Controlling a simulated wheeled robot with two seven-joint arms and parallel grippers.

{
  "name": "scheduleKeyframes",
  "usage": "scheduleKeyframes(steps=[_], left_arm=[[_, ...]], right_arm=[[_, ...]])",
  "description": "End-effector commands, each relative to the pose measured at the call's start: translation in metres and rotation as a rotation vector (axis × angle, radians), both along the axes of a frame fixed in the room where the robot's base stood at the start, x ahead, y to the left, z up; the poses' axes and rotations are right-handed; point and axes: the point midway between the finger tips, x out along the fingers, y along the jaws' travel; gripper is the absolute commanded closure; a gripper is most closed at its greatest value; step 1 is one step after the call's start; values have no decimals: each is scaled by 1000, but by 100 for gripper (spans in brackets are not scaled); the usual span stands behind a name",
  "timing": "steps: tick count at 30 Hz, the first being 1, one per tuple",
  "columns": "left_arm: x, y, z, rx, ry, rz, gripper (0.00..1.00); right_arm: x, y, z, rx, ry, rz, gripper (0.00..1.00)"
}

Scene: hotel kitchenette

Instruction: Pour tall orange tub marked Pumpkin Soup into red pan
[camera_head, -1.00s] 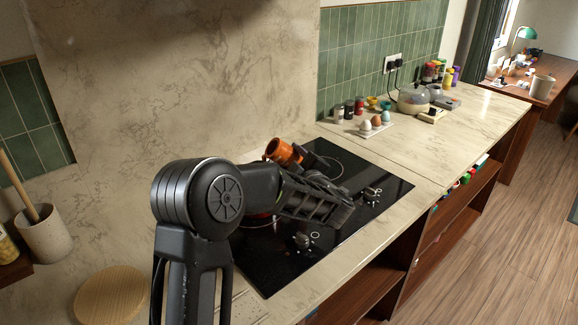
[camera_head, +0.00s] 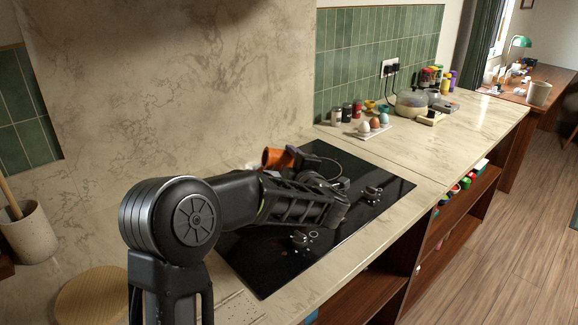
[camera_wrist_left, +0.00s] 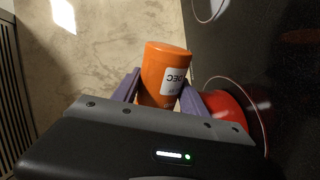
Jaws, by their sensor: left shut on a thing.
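The orange tub (camera_head: 275,158) is held by my left gripper (camera_head: 292,157) above the back of the cooktop. It is tipped well over, with its round end toward the left. The left wrist view shows the tub (camera_wrist_left: 164,66) between the two purple fingers of the gripper (camera_wrist_left: 160,92), which is shut on it. Part of a white label shows; the soup name is not readable. The red pan (camera_wrist_left: 243,103) shows in the left wrist view, partly hidden behind the right finger. In the head view my arm hides the pan. Whether anything flows out cannot be seen.
The black cooktop (camera_head: 345,222) has knobs near its front edge. Eggs on a holder (camera_head: 366,134), jars and a pale pot (camera_head: 411,104) stand further along the counter. A round wooden board (camera_head: 93,298) and a utensil crock (camera_head: 30,236) are at the left. The stone wall is close behind.

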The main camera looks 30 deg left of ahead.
Motion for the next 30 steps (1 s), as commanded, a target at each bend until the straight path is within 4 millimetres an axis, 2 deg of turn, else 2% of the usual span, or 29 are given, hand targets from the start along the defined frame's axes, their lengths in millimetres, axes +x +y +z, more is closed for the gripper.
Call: scheduleKeyframes(steps=[1, 7, 30], left_arm=[[0, 0, -5, -7, -9, 0, 100], [0, 0, -13, -34, -39, -1, 100], [-9, 8, 16, -313, -348, 0, 100]], right_arm=[[0, 0, -7, 0, 0, 0, 62], [0, 0, -20, 0, -1, 0, 62], [0, -1, -70, -1, -2, 2, 62]])
